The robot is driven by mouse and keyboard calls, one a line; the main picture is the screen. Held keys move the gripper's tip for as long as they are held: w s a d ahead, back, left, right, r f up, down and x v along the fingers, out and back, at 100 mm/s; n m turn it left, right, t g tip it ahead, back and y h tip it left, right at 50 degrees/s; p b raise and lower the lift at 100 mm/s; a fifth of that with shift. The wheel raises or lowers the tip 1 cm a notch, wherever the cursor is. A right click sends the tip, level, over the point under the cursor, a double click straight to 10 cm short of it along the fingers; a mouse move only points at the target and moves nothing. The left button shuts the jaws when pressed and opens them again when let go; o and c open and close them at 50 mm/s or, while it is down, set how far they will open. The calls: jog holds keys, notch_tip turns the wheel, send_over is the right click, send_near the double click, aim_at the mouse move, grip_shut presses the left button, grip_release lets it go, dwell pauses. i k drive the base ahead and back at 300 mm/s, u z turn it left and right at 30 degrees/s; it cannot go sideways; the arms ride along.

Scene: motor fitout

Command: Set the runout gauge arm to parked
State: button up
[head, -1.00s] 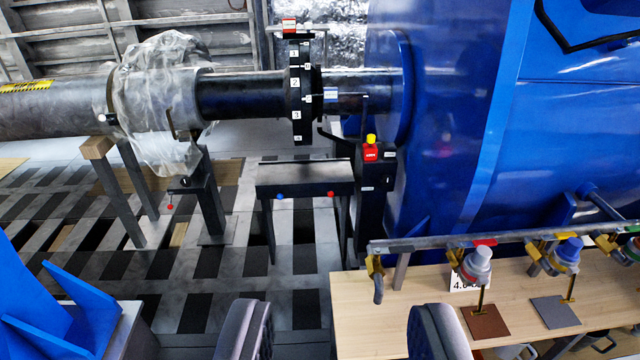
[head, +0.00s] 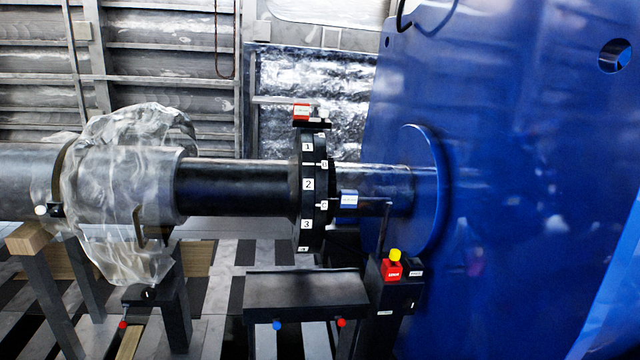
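What looks like the runout gauge stands beside the shaft, right of the black flange. It is a dark post (head: 385,315) with a red block (head: 391,271) and a yellow knob (head: 395,255) on top. A thin dark arm (head: 387,228) rises from the post, and its bent upper end lies at the bright shaft (head: 375,178). I cannot tell whether it touches the shaft. Small labels on the post are too small to read. My gripper is not in view.
The black flange (head: 308,225) carries numbered white labels and a red-marked block (head: 302,111) above. A dark bench (head: 305,291) with blue and red knobs stands left of the post. A large blue housing (head: 510,190) fills the right. Plastic wrap (head: 120,220) covers the shaft at left.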

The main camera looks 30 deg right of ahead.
aim_at(348, 199)
jog(key=i, duration=1.2)
jog(key=z, duration=0.35)
jog(key=i, duration=1.2)
jog(key=z, duration=0.55)
jog(key=i, duration=0.7)
jog(key=z, duration=0.3)
